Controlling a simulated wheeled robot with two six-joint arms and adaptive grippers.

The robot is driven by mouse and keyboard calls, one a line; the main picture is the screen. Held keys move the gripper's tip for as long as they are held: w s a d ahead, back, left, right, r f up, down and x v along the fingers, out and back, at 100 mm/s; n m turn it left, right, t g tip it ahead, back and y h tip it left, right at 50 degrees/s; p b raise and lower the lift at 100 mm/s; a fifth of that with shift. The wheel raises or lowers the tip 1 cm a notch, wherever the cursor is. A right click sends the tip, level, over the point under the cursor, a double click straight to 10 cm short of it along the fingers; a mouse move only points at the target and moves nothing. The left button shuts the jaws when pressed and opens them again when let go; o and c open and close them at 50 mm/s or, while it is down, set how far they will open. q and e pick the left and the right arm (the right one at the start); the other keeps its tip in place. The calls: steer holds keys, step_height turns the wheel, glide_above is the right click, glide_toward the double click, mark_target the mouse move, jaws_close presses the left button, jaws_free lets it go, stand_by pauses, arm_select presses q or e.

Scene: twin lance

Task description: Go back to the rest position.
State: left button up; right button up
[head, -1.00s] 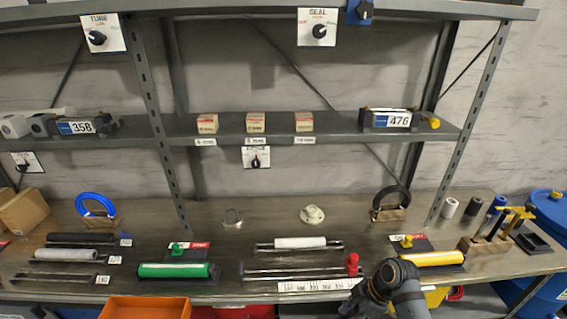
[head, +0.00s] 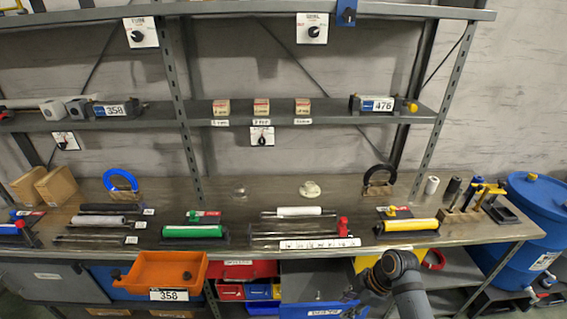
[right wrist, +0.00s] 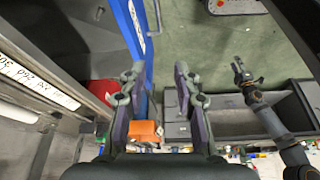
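My right arm shows at the bottom right of the head view, with its dark gripper (head: 352,293) low in front of the bench's lower shelf. In the right wrist view, the right gripper's two fingers (right wrist: 160,88) stand apart with nothing between them. My left arm does not show in the head view. Another arm, apparently my left one, reaches in at the right of the right wrist view, with a small gripper (right wrist: 241,70) at its end.
The metal workbench (head: 340,190) carries rollers, rods and stands. An orange bin (head: 166,272) sits at its front, lower left. Red and blue bins fill the space below. A blue drum (head: 537,215) stands at the right.

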steer(key=s+d+f+m+h+b, duration=0.1)
steer(key=s+d+f+m+b, duration=0.15)
steer(key=f, duration=0.75)
steer(key=s+d+f+m+h+b, duration=0.15)
steer(key=s+f+m, duration=0.25)
steer(key=f, duration=0.7)
steer(key=s+d+f+m+h+b, duration=0.1)
steer(key=s+d+f+m+b, duration=0.2)
steer(key=f, duration=0.7)
arm_select(q)
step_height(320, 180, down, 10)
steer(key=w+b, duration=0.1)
steer(key=b, duration=0.2)
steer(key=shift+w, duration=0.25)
arm_select(e)
steer(key=s+d+f+m+h, duration=0.1)
steer(key=s+f+m, duration=0.2)
steer(key=s+f, duration=0.6)
steer(key=s+d+f+m+h, duration=0.1)
steer(key=s+f, duration=0.7)
steer(key=s, duration=0.8)
steer(key=d+m, duration=0.1)
steer(key=m, duration=0.1)
steer(key=shift+s+f+m+t, duration=0.2)
steer(key=shift+f+m+t, duration=0.1)
steer(key=shift+f+m, duration=0.1)
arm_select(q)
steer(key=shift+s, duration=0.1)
arm_select(e)
steer(key=shift+c, duration=0.4)
